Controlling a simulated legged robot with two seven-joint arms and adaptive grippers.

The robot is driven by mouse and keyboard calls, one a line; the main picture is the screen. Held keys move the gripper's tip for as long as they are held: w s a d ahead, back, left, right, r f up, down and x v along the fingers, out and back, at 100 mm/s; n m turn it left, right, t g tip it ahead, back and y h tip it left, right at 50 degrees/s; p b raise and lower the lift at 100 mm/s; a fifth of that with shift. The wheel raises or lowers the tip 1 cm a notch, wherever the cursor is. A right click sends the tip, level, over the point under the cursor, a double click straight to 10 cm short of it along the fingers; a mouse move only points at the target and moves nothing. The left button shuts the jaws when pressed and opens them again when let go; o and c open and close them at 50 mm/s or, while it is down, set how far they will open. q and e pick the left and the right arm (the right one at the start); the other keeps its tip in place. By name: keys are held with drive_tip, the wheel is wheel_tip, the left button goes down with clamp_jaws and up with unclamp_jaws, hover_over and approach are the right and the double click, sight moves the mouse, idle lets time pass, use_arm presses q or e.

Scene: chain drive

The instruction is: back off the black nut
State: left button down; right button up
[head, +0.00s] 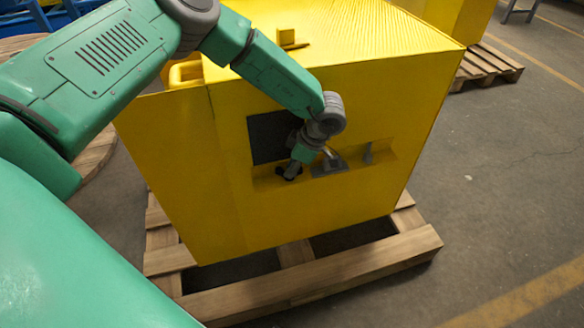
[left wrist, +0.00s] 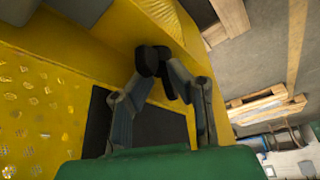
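My left gripper (head: 289,173) reaches down in front of the yellow machine's front face, at the recess below a dark square opening. A small black shape shows right at its fingertips in the head view. I cannot tell there whether it is the black nut or the dark finger pads. In the left wrist view the two grey fingers of the left gripper (left wrist: 157,61) lean in towards each other, with their black tips close together near the yellow wall. No separate nut can be made out between them. My right gripper is not in view.
The yellow machine (head: 310,225) stands on a wooden pallet (head: 320,277). A grey bracket (head: 328,166) and a small grey lever (head: 368,153) sit in the recess, right of the gripper. The dark opening (head: 266,138) lies above left. Clear floor is on the right.

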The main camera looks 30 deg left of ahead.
use_arm(q)
drive_tip(key=shift+w+r+n+p, duration=0.1)
drive_tip(key=shift+n+p, duration=0.5)
drive_tip(key=c, duration=1.8)
unclamp_jaws()
drive_tip(key=v, duration=1.1)
drive_tip(key=shift+w+r, duration=0.35)
drive_tip(key=shift+r, duration=0.05)
